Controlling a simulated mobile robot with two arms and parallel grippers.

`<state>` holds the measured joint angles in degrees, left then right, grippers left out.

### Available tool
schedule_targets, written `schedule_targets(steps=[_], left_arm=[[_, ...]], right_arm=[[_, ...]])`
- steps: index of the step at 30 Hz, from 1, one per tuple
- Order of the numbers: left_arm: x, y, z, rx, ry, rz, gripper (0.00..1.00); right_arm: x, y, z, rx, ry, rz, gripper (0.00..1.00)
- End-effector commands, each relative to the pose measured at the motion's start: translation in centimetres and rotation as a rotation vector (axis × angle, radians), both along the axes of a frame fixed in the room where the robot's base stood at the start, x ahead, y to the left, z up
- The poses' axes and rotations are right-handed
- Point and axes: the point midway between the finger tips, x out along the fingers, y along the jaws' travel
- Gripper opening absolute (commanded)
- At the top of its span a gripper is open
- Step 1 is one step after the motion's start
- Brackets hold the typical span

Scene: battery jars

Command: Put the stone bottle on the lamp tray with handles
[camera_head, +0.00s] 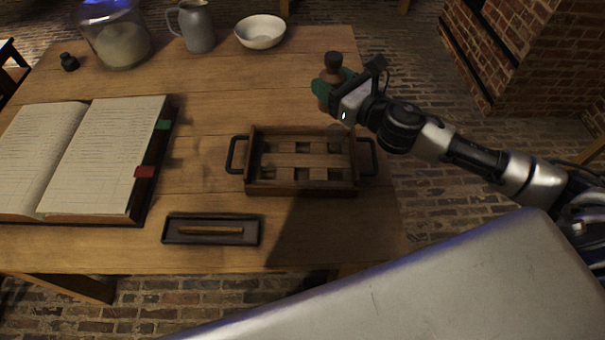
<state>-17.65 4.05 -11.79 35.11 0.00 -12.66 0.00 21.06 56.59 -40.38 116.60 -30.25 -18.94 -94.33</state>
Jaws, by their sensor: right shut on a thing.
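The stone bottle (333,62), brown with a dark top, is upright in my right gripper (334,88). The gripper is shut on it near the table's right edge, behind and a little right of the tray. Green finger parts and the gripper hide some of the bottle's body. The lamp tray with handles (300,189) is a wooden tray with slats, square gaps and a black handle at each end. It lies on the table in front of the bottle. The bottle appears above and apart from the tray. My left gripper is not in view.
The wooden table (220,105) also holds an open ledger (100,150) at left and a small dark tray (169,232) with a stick in front. A glass jar (120,40), grey pitcher (196,28), white bowl (260,32) and small dark bottle (69,63) stand at the back.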

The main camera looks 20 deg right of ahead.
Motion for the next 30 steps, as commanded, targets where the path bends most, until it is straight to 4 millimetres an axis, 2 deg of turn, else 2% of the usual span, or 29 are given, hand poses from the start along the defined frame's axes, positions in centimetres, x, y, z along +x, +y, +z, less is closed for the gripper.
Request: schedule_targets(steps=[5,12,18,23,30], left_arm=[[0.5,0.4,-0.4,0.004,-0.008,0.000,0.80],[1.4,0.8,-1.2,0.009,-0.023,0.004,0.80],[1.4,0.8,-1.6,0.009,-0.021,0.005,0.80],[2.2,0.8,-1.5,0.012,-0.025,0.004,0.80],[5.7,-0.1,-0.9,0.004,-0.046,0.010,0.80]], right_arm=[[-1.9,2.2,-1.9,0.007,0.006,0.006,0.22],[-5.6,6.3,-5.2,0.007,0.006,0.004,0.22],[-7.7,8.6,-6.9,0.004,0.002,0.002,0.22],[-7.6,8.5,-7.5,0.002,0.000,0.000,0.22],[-7.6,8.5,-10.0,0.001,0.002,-0.001,0.22]])
